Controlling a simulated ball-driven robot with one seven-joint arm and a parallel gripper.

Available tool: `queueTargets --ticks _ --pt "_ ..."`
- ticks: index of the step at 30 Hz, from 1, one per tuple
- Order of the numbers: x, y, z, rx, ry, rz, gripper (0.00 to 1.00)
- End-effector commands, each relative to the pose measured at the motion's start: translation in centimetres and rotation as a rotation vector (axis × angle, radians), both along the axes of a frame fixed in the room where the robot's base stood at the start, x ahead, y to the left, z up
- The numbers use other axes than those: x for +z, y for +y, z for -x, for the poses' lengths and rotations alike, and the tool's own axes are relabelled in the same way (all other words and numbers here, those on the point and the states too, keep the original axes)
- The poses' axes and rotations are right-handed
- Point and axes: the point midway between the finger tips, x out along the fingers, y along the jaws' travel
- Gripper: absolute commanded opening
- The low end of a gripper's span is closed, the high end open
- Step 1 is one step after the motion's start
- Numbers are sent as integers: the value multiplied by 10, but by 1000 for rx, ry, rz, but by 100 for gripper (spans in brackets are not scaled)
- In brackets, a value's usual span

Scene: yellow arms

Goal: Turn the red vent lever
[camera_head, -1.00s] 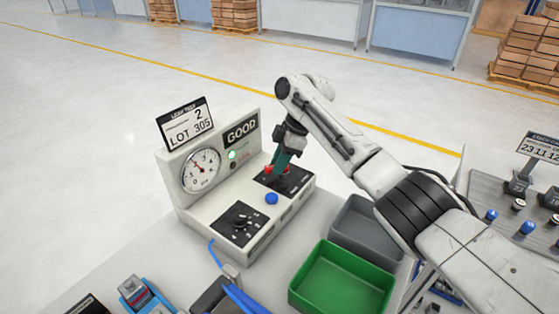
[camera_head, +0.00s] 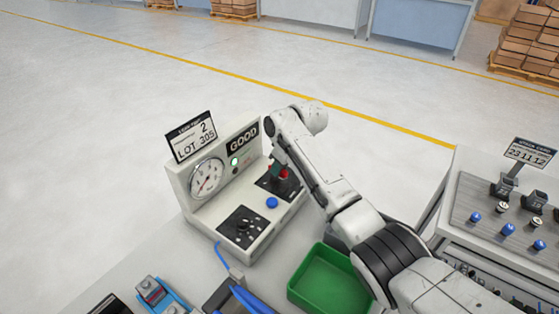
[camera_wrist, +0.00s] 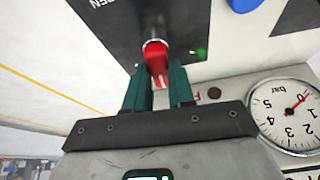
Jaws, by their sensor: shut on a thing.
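The red vent lever (camera_head: 284,174) is on a black plate (camera_head: 266,183) at the back right of the leak test unit (camera_head: 245,215). My gripper (camera_head: 276,170) is at the lever, with its dark green fingers on either side of it. In the wrist view the red lever (camera_wrist: 157,62) lies between the fingertips of my gripper (camera_wrist: 156,80), which is shut on it. The fingers hide part of the lever. A round pressure gauge (camera_head: 207,178) is on the unit's face; in the wrist view its red needle on the gauge (camera_wrist: 285,115) points close to 0.
A green bin (camera_head: 325,280) is in front, and a bench with switches (camera_head: 495,215) is at right.

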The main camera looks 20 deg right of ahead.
Motion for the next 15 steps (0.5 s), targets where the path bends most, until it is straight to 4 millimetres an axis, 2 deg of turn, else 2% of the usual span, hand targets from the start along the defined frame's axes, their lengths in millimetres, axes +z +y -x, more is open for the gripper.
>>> queueTargets --ticks 15 --pt "2 -4 -3 -463 -4 1 0"
